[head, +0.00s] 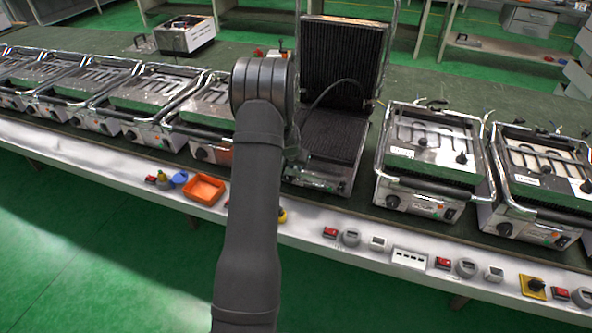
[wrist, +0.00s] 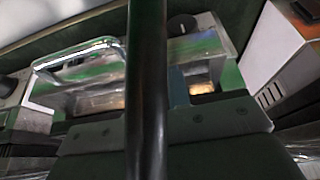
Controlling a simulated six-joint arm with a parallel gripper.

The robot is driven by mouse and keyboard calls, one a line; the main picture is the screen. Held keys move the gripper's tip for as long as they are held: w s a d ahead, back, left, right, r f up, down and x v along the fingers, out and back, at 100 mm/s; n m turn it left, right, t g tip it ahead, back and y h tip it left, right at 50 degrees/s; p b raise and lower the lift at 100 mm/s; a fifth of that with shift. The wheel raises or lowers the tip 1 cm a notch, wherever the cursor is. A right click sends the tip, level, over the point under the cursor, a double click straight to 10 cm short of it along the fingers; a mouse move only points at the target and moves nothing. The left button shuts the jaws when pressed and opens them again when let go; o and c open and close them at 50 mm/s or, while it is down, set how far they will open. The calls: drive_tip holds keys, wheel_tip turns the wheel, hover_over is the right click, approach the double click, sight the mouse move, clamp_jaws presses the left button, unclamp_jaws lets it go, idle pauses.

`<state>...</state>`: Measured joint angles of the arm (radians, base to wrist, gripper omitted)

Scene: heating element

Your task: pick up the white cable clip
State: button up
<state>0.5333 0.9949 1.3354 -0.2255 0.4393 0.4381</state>
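I cannot make out the white cable clip for certain in either view. Small white pieces lie on the pale front ledge in the head view, one white block (head: 377,243) near the middle and another white block (head: 494,273) further right. Either is too small to identify. My arm reaches up the middle of the head view and hides what is behind it, including my fingertips. In the wrist view a black upright bar crosses the middle, above dark bolted plates. I cannot tell finger opening or any held thing there.
An open contact grill (head: 336,137) stands just right of my arm, its ribbed lid raised. More grills line the bench on both sides. An orange tray (head: 204,190), red blocks, grey knobs, a white socket strip (head: 410,259) and a yellow plate (head: 532,287) lie along the ledge.

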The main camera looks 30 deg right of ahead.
clamp_jaws()
drive_tip(key=shift+r, duration=0.15)
